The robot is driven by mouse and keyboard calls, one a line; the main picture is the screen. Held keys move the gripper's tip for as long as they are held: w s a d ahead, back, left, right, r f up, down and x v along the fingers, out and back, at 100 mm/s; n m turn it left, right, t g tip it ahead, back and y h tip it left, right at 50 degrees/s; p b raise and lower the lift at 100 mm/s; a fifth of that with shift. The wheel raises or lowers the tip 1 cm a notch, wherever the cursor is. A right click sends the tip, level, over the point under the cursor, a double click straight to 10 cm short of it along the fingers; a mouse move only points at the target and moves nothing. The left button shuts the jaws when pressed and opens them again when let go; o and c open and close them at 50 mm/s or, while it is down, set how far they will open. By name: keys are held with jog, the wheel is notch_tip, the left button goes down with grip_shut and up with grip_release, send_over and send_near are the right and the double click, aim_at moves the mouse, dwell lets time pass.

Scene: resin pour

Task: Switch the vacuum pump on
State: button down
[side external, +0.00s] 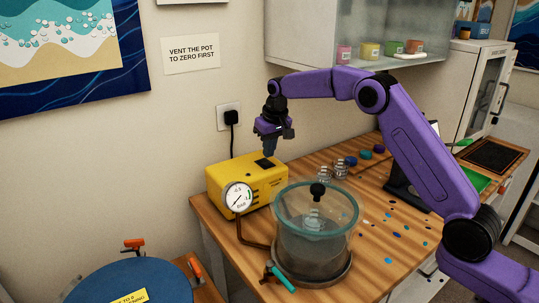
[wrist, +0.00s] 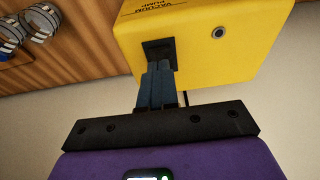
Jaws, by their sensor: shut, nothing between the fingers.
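The yellow vacuum pump (side external: 247,185) stands at the left end of the wooden bench in the side view. It fills the top right of the wrist view (wrist: 222,55). A black switch (side external: 264,163) sits on its top; it also shows in the wrist view (wrist: 158,47). My gripper (side external: 269,150) points down right above the switch, with its fingers together and empty. In the wrist view my fingertips (wrist: 160,68) overlap the switch's lower part. I cannot tell whether they touch it or which way it is set.
A round gauge (side external: 239,197) is at the pump's front. A clear vacuum pot (side external: 314,230) with a black lid knob stands just right of it. Small jars (side external: 324,174) stand behind the pot. A black plug (side external: 231,117) is in the wall socket.

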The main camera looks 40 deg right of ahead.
jog(key=shift+s+f, duration=0.1)
jog(key=shift+f, duration=0.9)
jog(key=shift+s+f+t, duration=0.15)
jog(key=shift+f+t, duration=0.1)
jog(key=shift+t, duration=0.05)
jog(key=shift+w+r, duration=0.1)
jog(key=shift+w, duration=0.1)
jog(key=shift+w+r, duration=0.3)
jog(key=shift+w, duration=0.25)
jog(key=shift+r, duration=0.1)
